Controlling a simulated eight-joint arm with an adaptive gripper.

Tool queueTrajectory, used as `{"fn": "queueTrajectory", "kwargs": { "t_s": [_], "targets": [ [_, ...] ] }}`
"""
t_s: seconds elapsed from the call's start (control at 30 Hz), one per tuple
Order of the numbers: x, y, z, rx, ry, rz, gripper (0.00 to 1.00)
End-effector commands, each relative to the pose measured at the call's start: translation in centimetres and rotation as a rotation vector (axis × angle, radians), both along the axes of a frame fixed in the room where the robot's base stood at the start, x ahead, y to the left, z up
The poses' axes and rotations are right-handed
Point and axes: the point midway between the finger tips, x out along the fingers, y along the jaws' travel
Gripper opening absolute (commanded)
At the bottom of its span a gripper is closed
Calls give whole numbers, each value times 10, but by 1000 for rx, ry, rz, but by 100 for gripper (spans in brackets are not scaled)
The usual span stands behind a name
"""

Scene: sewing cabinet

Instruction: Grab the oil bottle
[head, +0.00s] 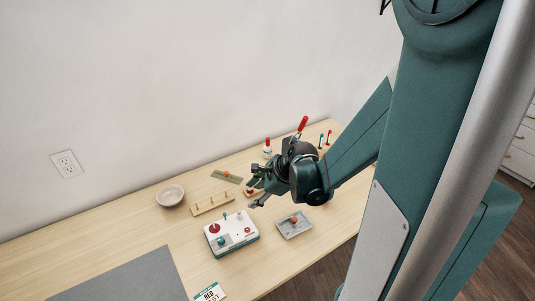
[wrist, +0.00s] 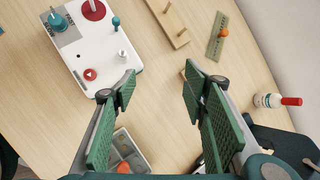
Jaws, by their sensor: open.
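The oil bottle is likely the small white bottle (head: 267,151) with a red cap at the back of the table in the head view. It also shows at the right edge of the wrist view (wrist: 267,100), outside my fingers, with its red cap pointing right. My gripper (head: 251,197) is over the table, in front of the bottle and apart from it. In the wrist view my gripper (wrist: 159,82) has its two green-padded fingers spread wide, with only bare table between the tips.
A white machine (head: 231,233) with knobs and a grey tray (head: 285,232) holding orange parts stand toward the front. A wooden peg rack (head: 212,204), a green strip (head: 220,175) and a bowl (head: 170,196) lie to the left. A red-handled thing (head: 303,123) rises behind my gripper.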

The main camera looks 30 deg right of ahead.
Motion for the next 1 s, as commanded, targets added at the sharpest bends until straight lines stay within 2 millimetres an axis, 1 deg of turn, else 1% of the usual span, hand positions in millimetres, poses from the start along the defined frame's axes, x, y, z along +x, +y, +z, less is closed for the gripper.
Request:
{"fn": "queueTrajectory", "kwargs": {
  "t_s": [0.5, 1.0],
  "targets": [
    [44, -45, -14, -495, -95, 666, 43],
    [88, -87, -24, -908, -123, 1367, 43]
  ]
}}
